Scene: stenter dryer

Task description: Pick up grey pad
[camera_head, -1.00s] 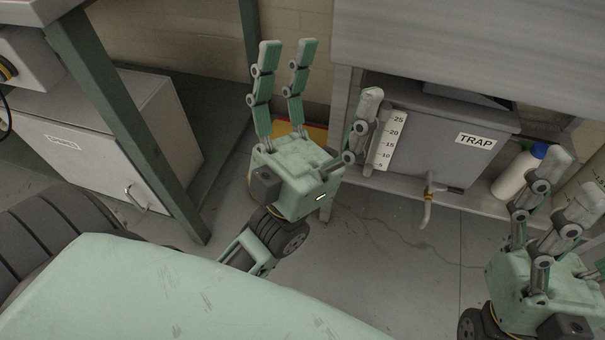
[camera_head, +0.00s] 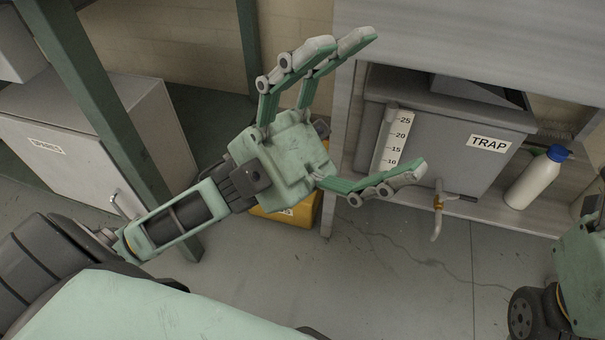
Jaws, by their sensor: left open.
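I cannot make out a grey pad in this view. My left gripper (camera_head: 386,106) reaches in from the left, in front of the trap tank. Its two long fingers point up and right, its single finger points right, and it is open with nothing between the fingers. A yellow container (camera_head: 290,208) stands on the floor behind the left gripper, which hides most of it, so its contents cannot be seen. My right gripper (camera_head: 584,262) is cut off by the right edge, with its fingers mostly out of view.
A grey tank labelled TRAP (camera_head: 455,150), with a scale (camera_head: 392,140) and a tap (camera_head: 438,205), sits on a low shelf. A white bottle with a blue cap (camera_head: 537,178) stands to its right. A grey cabinet (camera_head: 85,145) and green post (camera_head: 110,110) stand left. The cracked floor (camera_head: 410,285) is clear.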

